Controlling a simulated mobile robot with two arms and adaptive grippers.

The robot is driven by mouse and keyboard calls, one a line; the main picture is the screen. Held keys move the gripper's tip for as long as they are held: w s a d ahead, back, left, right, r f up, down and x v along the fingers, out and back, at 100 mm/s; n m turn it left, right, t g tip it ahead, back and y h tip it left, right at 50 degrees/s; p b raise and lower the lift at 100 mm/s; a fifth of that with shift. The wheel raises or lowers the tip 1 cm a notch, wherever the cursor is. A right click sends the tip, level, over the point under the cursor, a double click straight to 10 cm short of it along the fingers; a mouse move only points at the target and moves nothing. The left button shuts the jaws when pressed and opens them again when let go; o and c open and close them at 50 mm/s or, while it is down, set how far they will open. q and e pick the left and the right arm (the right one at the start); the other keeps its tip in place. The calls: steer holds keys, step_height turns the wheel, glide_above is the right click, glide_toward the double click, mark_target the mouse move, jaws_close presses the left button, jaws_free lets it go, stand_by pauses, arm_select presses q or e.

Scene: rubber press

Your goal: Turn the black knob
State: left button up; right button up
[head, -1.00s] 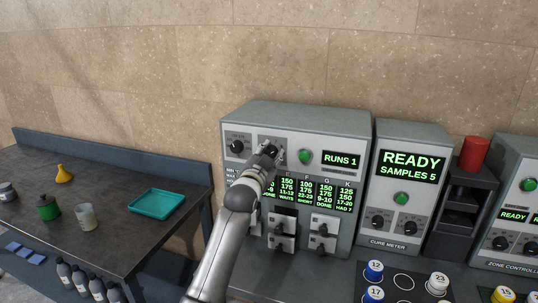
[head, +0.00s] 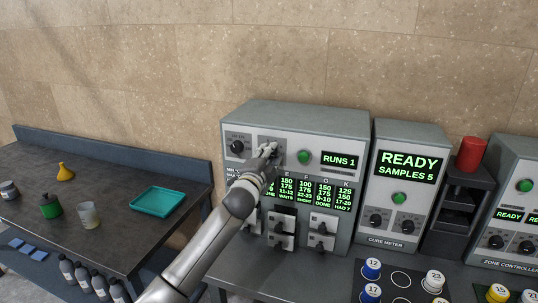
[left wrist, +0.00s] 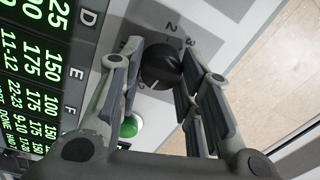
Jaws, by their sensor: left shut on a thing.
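The black knob (left wrist: 161,66) is on the grey panel of the press, beside printed numbers, between my fingers in the left wrist view. My left gripper (left wrist: 160,72) is shut on it from both sides. In the head view my left gripper (head: 268,150) is at the upper front panel of the press (head: 300,113) and hides this knob. My right gripper is not in view.
A second black knob (head: 237,147) is to the left on the same panel. A green button (head: 305,157) and a "RUNS 1" display (head: 340,160) are to the right. Small levers (head: 281,231) stand below. The cure meter (head: 407,185) is beside the press.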

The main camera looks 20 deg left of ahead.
arm_select(q)
steer(key=shift+r+m, duration=0.1)
steer(key=shift+m, duration=0.2)
steer(key=o, duration=1)
steer(key=shift+w, duration=0.15)
steer(key=s, duration=1.2)
steer(key=shift+a+f, duration=0.2)
steer(key=shift+f, duration=0.2)
